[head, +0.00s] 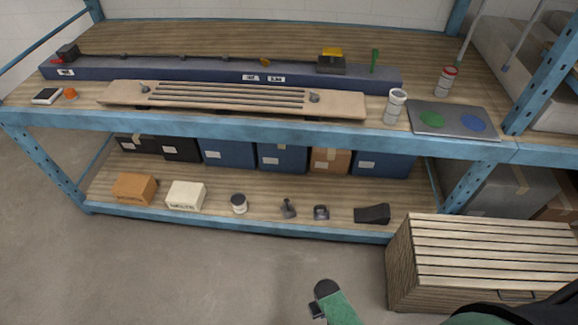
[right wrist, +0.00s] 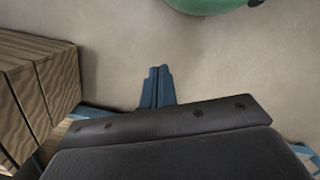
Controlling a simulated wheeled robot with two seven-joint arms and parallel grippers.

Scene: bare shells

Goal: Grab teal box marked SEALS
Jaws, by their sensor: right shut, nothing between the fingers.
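I see no box that is clearly teal and marked SEALS. Blue boxes (head: 229,153), (head: 282,158) and (head: 384,163) stand at the back of the lower shelf with pale labels too small to read. My right gripper (right wrist: 157,85) is shut and empty, its blue fingers together over bare floor in the right wrist view. In the head view, a dark and green part of my arm (head: 327,291) shows at the bottom, in front of the shelf; its fingers are not clear there. My left gripper is not in view.
A slatted wooden crate (head: 400,265) stands on the floor at the right. The floor left of it is clear.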

